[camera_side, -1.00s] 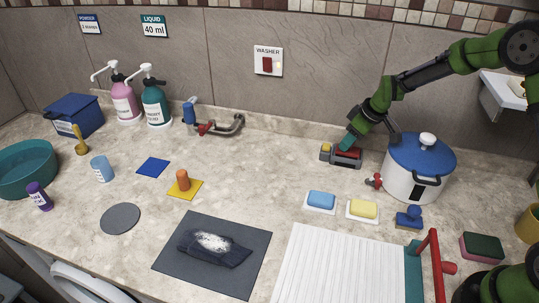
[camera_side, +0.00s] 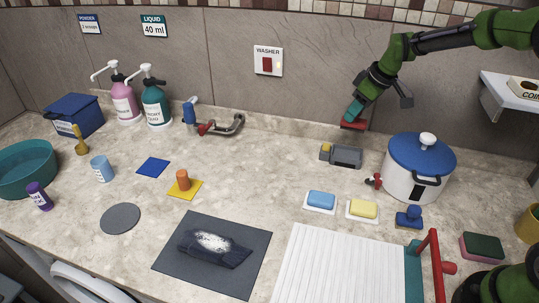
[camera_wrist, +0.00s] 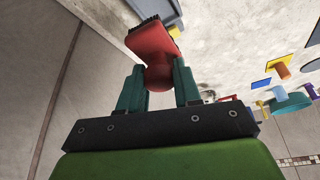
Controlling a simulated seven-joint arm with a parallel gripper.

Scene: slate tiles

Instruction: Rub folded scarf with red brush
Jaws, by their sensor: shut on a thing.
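The red brush (camera_side: 353,125) is held in my gripper (camera_side: 352,115), in the air above the back of the counter. In the wrist view, the teal fingers of my gripper (camera_wrist: 158,74) are closed on the handle of the red brush (camera_wrist: 152,42); its dark bristles face away from the palm. The dark folded scarf (camera_side: 228,258) lies on a dark grey mat (camera_side: 247,228) at the front middle of the counter, with white powder (camera_side: 212,242) on top. My gripper is well behind and to the right of the scarf, not touching it.
A grey holder (camera_side: 346,157) with a yellow piece stands below the brush. Right of it is a white pot with a blue lid (camera_side: 420,155). Blue soap (camera_side: 321,199), yellow soap (camera_side: 363,209) and a ribbed white board (camera_side: 335,265) lie in front. The middle counter is mostly clear.

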